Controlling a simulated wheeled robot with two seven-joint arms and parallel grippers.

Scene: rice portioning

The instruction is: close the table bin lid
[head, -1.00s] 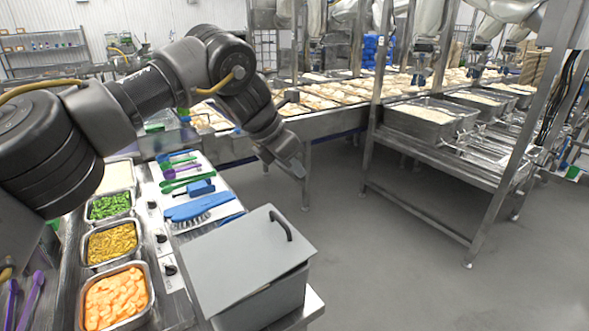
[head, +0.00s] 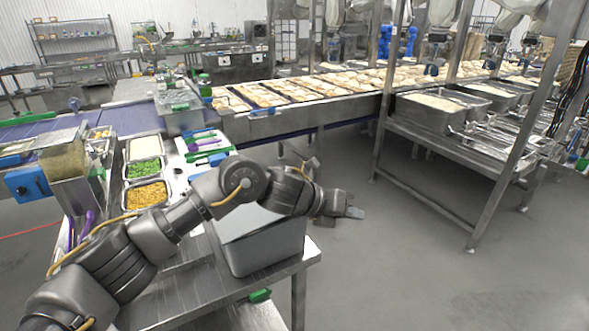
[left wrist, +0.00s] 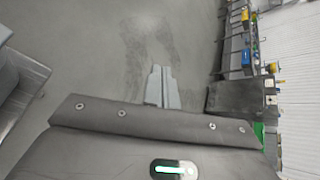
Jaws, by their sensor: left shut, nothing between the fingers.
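The grey table bin (head: 265,250) stands at the right end of the steel table in the head view. A pale flat top surface (head: 243,222), likely its lid, shows in part behind my left arm. The arm hides the rest of the top and the handle, so I cannot tell how the lid sits. My left gripper (head: 357,213) is shut and empty, to the right of the bin and past it, over the floor. Its closed fingers (left wrist: 162,84) also show in the left wrist view, above bare floor. My right gripper is not in view.
Food pans, including green (head: 144,169) and yellow (head: 147,195) ones, line the table left of the bin. A steel hopper (head: 75,178) stands further left. A conveyor (head: 265,122) with trays runs behind. Open floor (head: 400,270) lies right of the bin.

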